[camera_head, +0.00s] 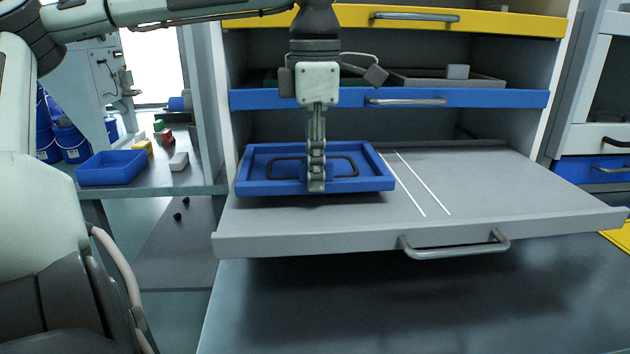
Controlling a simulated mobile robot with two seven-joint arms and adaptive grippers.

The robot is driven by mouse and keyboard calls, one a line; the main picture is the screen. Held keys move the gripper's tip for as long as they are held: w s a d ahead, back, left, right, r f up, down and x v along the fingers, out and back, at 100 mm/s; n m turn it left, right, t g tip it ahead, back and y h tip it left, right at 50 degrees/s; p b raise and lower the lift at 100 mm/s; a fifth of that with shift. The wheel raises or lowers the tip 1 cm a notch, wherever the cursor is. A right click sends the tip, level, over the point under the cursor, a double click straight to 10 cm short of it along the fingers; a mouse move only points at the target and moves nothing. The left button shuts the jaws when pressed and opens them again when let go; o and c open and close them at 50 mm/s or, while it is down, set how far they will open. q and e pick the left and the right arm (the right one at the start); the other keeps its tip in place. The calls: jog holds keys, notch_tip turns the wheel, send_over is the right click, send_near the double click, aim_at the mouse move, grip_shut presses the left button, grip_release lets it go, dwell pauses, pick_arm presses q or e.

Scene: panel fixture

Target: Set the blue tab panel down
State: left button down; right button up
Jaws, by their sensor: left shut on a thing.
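The blue tab panel (374,182) is a flat blue rectangle with a raised rim and a dark bar handle. It is level over the left part of the grey pulled-out shelf (480,190). A dark shadow lies just under its front edge, and I cannot tell whether it touches the shelf or hangs slightly above. My left gripper (316,184) points straight down at the middle of the panel and is shut on it. The fingers hide part of the handle and the front rim. My right gripper is not in view.
Two white lines (410,185) cross the shelf right of the panel, and the shelf's right half is bare. A bar handle (455,245) sticks out in front. A blue bin (112,168) stands on a left bench.

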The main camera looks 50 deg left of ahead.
pick_arm(q)
jog(key=shift+f, duration=1.15)
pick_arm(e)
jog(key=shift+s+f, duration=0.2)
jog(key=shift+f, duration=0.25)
pick_arm(q)
jog(key=shift+f, duration=0.1)
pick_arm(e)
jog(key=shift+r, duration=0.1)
pick_arm(q)
jog(key=c, duration=1.7)
grip_release()
jog(key=shift+c, duration=0.2)
jog(key=shift+o, duration=1.2)
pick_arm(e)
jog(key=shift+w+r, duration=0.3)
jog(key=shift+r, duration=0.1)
